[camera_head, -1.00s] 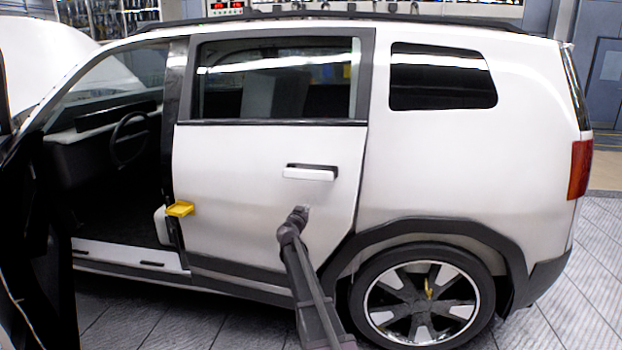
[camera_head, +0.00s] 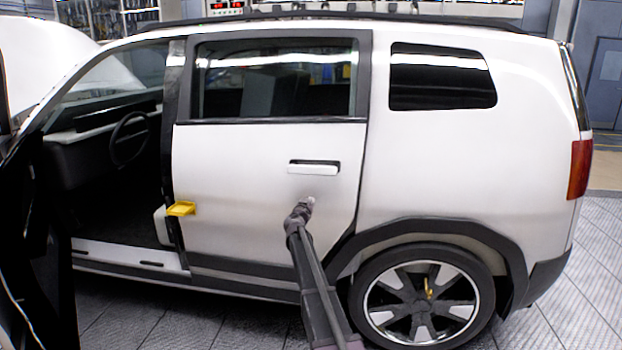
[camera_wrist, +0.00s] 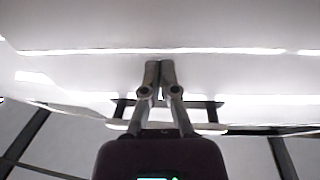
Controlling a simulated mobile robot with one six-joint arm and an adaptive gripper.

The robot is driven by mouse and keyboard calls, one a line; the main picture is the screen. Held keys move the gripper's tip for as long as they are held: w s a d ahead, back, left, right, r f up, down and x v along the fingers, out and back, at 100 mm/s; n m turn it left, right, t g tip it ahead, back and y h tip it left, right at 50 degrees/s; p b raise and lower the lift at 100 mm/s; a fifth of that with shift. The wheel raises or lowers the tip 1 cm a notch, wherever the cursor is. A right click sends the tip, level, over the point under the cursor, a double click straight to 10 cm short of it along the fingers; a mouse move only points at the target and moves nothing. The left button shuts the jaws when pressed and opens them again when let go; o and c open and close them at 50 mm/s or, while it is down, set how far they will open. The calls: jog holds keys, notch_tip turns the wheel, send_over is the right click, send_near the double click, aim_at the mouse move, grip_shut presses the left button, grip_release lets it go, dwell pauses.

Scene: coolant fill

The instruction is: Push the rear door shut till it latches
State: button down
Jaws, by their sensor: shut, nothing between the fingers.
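The white rear door (camera_head: 260,158) stands in the middle of the head view, its edges close to flush with the car body. Its handle (camera_head: 314,168) is on the right part of the panel. My gripper (camera_head: 309,203) is shut and empty, with its tips at the panel just below the handle. In the wrist view my shut fingers (camera_wrist: 160,66) point at the white door panel (camera_wrist: 75,68), with tips at or very near it. I cannot tell whether they touch, or whether the latch has caught.
The front door (camera_head: 45,240) stands open at the left, with the dark cabin (camera_head: 115,180) showing behind it. A yellow piece (camera_head: 181,208) sits at the pillar beside the rear door's front edge. The rear wheel (camera_head: 427,303) is right of my arm. Floor is clear at the right.

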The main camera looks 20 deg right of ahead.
aim_at(313, 196)
jog(key=shift+w+d, duration=0.1)
jog(key=shift+w+d+n+t+y, duration=0.3)
jog(key=shift+w+d, duration=0.65)
jog(key=shift+w, duration=0.2)
jog(key=shift+w+d, duration=0.1)
jog(key=shift+w, duration=0.05)
dwell(0.4)
jog(key=shift+w+d+y, duration=0.3)
jog(key=shift+w+d, duration=0.05)
jog(key=shift+w, duration=0.15)
jog(key=v, duration=1)
dwell(0.7)
jog(key=shift+f, duration=0.15)
